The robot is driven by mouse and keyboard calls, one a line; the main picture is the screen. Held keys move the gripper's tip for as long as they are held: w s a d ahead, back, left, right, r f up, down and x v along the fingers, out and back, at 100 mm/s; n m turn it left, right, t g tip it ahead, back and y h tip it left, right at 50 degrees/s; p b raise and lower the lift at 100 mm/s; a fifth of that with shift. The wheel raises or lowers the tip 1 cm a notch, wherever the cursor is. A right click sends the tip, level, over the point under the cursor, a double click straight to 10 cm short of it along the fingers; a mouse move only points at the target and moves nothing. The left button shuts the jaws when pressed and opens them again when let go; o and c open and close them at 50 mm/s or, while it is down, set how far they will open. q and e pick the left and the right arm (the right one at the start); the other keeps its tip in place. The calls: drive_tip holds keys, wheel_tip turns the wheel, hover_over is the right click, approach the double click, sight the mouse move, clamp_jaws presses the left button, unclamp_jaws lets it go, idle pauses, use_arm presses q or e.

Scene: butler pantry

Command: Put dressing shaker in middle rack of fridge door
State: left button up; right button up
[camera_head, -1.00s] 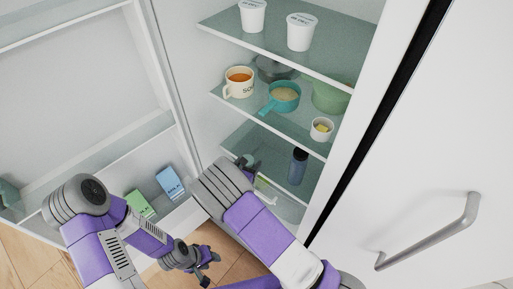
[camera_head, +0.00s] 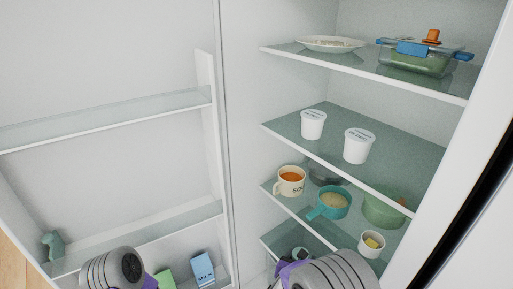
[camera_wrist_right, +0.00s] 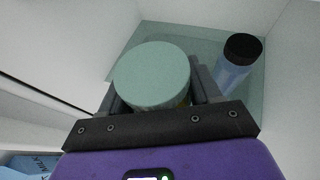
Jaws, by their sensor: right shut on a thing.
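In the right wrist view my right gripper (camera_wrist_right: 155,88) is shut on a round, pale green-topped thing (camera_wrist_right: 152,72), which seems to be the dressing shaker. Its lower part is hidden by the gripper. It is inside the fridge, over a glass shelf. In the head view my right arm covers most of that lower shelf. The open fridge door is on the left. Its upper rack (camera_head: 110,119) looks empty. A lower rack (camera_head: 140,240) crosses the door below it. My left gripper is out of view; only part of its arm shows at the bottom.
A dark-capped blue bottle (camera_wrist_right: 236,62) stands right of the held thing. An orange-filled mug (camera_head: 290,181), teal pan (camera_head: 330,204) and green bowl (camera_head: 383,209) fill the shelf above. White tubs (camera_head: 313,124) stand higher. Blue (camera_head: 203,270) and green cartons (camera_head: 165,280) stand low in the door.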

drive_tip(key=s+d+r+n+t+y, duration=0.1)
drive_tip(key=s+d+r+y, duration=0.1)
drive_tip(key=r, duration=0.4)
drive_tip(key=shift+s+d+r+n, duration=0.15)
drive_tip(key=shift+s+d+n, duration=0.25)
drive_tip(key=shift+s+d, duration=0.55)
drive_tip(key=shift+a, duration=0.1)
